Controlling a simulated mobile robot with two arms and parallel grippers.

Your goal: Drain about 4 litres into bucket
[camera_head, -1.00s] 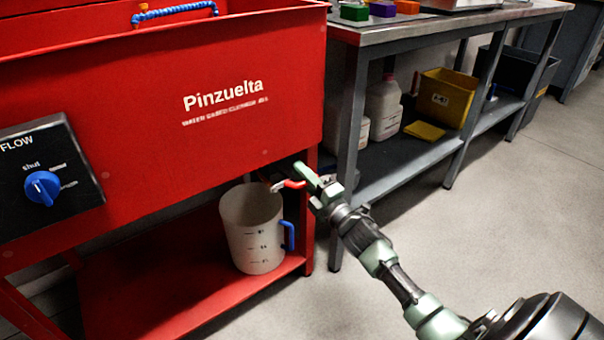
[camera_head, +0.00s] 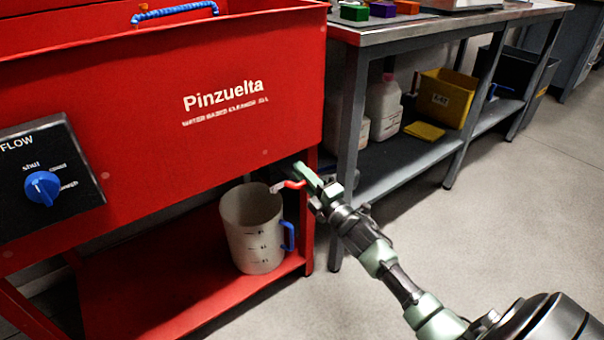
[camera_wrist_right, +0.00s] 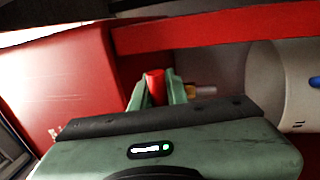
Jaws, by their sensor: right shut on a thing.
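A whitish bucket (camera_head: 254,228) with level marks and a blue handle stands upright on the lower red shelf, below the red parts washer (camera_head: 230,120). It also shows at the right edge of the right wrist view (camera_wrist_right: 290,90). A red drain lever (camera_head: 290,185) sits under the washer's right end, above the bucket. My right gripper (camera_head: 308,178) is shut on the red lever, which shows between its fingers in the right wrist view (camera_wrist_right: 155,84). A brass-coloured fitting (camera_wrist_right: 202,90) is beside the fingers. Whether liquid flows or lies in the bucket I cannot tell. My left gripper is not in view.
A black FLOW panel (camera_head: 45,180) with a blue knob is on the washer's front. A grey workbench (camera_head: 450,30) stands to the right, with white jugs (camera_head: 384,108) and a yellow bin (camera_head: 445,97) on its lower shelf. The floor (camera_head: 480,230) in front is clear.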

